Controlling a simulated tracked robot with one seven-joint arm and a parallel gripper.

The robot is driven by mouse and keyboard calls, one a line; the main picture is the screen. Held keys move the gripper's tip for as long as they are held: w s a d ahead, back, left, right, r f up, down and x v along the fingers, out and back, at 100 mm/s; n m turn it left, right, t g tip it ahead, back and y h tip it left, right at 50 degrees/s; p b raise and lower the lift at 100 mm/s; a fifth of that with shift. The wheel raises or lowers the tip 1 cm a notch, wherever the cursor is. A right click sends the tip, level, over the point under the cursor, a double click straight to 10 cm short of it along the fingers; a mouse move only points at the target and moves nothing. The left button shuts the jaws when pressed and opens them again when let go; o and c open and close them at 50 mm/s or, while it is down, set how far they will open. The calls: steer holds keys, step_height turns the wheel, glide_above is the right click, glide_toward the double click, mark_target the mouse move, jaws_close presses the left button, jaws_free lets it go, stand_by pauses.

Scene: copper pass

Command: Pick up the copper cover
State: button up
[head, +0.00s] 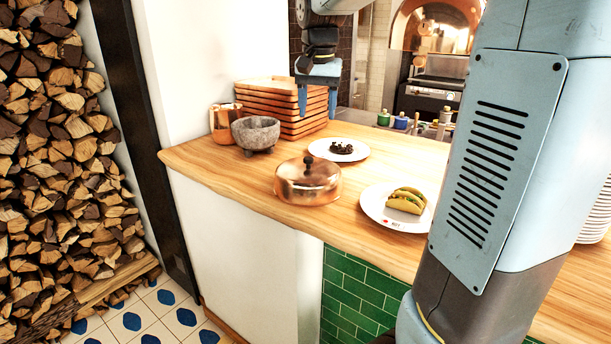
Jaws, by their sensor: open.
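The copper cover (308,186) is a shiny round lid with a dark knob on top. It sits upright on the wooden counter, near its front edge. My gripper (317,100) hangs above the counter, higher in the picture than the cover and apart from it. It points down in front of the stacked wooden trays, its jaws open with nothing seen between them. What is under the cover is hidden.
A plate with dark food (338,149) lies behind the cover, and a plate with tacos (392,208) lies to its right. A stone mortar (256,134), a copper mug (225,123) and stacked wooden trays (262,93) stand at the back left. Bare counter (222,168) lies left of the cover.

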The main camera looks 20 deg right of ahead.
steer(key=w, duration=0.4)
steer(key=m, duration=0.1)
glide_above(309, 158)
steer(key=shift+g, duration=0.3)
steer(key=f, duration=0.8)
steer(key=shift+s+d+f, duration=0.15)
steer(key=shift+s+f, duration=0.05)
steer(key=shift+f, duration=0.15)
steer(key=shift+w+a+f, duration=0.1)
steer(key=shift+f, duration=1.3)
steer(key=shift+w+a+f, duration=0.1)
steer(key=shift+f, duration=1.25)
jaws_close()
